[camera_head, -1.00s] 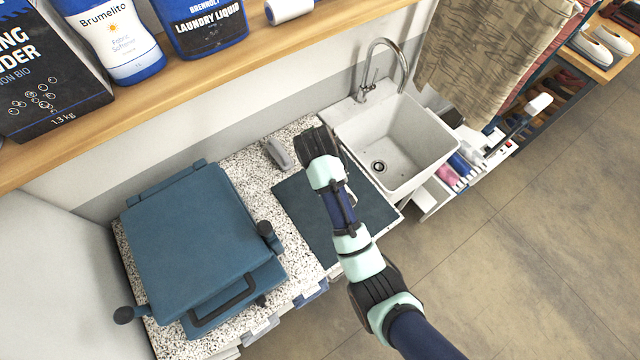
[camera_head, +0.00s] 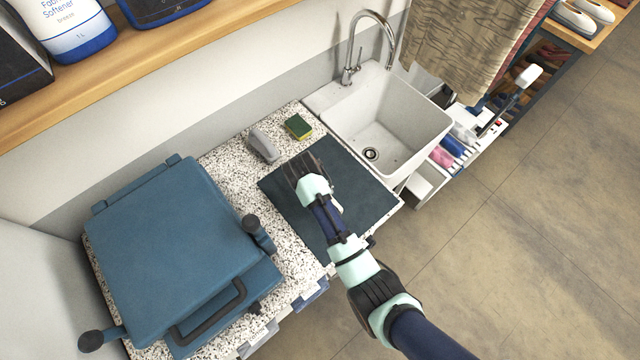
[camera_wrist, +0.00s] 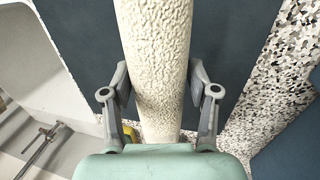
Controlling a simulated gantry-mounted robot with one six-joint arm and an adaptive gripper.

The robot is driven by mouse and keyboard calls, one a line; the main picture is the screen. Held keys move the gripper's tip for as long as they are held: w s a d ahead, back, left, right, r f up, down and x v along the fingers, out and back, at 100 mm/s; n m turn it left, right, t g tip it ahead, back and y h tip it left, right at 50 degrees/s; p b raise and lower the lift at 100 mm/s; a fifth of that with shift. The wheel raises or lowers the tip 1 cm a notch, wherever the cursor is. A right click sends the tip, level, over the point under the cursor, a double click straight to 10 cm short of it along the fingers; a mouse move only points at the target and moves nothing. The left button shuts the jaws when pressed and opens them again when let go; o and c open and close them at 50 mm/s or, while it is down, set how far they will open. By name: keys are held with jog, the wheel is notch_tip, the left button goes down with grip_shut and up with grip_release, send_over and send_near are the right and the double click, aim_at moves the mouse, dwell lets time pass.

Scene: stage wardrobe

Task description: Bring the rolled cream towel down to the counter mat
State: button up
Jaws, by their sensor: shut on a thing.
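The rolled cream towel (camera_wrist: 158,40) shows in the wrist view as a bumpy off-white roll running from the top edge down between my fingers. My gripper (camera_wrist: 160,92) has a finger against each side of it and is shut on it. In the head view my gripper (camera_head: 303,170) is over the left part of the dark blue counter mat (camera_head: 362,190), and I cannot make out the towel there. The mat (camera_wrist: 235,45) lies behind the towel in the wrist view. Whether the towel touches the mat is unclear.
A sink (camera_head: 385,120) with a tap (camera_head: 352,68) adjoins the mat on the right. A grey object (camera_head: 264,145) and a green-yellow sponge (camera_head: 298,126) lie behind the mat. A large blue press-like device (camera_head: 180,250) fills the counter's left. A shelf (camera_head: 150,60) with bottles runs above.

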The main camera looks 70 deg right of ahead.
jog(key=shift+w+a+b+x, duration=0.15)
jog(key=shift+a+b+x, duration=0.05)
jog(key=shift+x, duration=0.85)
jog(key=shift+w+a+b+x, duration=0.1)
jog(key=shift+a+b+x, duration=0.1)
jog(key=shift+x, duration=0.9)
jog(key=shift+f, duration=0.1)
jog(key=shift+f, duration=0.2)
jog(key=o, duration=1.2)
jog(key=shift+r, duration=0.1)
jog(key=p+v, duration=0.2)
jog(key=v, duration=1)
jog(key=shift+r, duration=0.1)
